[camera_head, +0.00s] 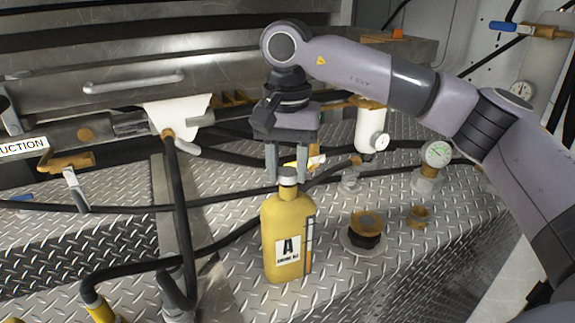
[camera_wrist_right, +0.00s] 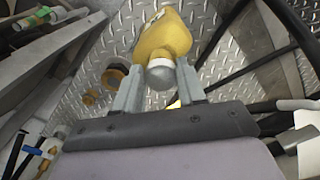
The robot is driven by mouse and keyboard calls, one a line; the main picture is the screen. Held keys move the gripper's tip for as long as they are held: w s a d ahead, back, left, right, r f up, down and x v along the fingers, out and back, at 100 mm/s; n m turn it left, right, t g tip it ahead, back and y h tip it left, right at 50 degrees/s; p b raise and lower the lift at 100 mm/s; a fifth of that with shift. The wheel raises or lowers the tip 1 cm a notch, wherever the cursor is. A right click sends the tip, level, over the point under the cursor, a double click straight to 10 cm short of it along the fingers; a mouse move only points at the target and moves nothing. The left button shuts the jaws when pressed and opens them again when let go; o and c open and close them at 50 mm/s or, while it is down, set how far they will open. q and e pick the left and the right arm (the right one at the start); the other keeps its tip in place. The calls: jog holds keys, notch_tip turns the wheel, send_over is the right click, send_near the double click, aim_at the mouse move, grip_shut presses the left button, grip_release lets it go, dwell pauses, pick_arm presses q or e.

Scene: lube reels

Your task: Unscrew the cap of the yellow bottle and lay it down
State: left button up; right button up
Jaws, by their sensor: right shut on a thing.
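The yellow bottle (camera_head: 286,231), with a white label marked "A", stands upright on the diamond-plate deck. Its grey cap (camera_head: 287,175) sits at the top of the neck. My right gripper (camera_head: 287,174) comes down from above, with one finger on each side of the cap, shut on it. In the right wrist view the cap (camera_wrist_right: 161,74) lies between the fingertips, and the bottle (camera_wrist_right: 164,37) extends beyond it. I cannot tell whether the cap is loose on the thread. My left gripper is not in view.
Black hoses (camera_head: 225,198) run across the deck behind and left of the bottle. A dark round fitting with a brass top (camera_head: 367,224) stands to the right, near a small brass fitting (camera_head: 418,216) and a pressure gauge (camera_head: 437,154). Bare deck (camera_head: 340,285) lies in front right.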

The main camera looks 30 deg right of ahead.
aim_at(287, 174)
jog(key=shift+r, duration=0.35)
notch_tip(287, 174, up, 2)
jog(key=shift+r+p, duration=0.15)
jog(key=shift+p, duration=0.45)
jog(key=shift+r, duration=1.25)
jog(key=shift+f, duration=0.15)
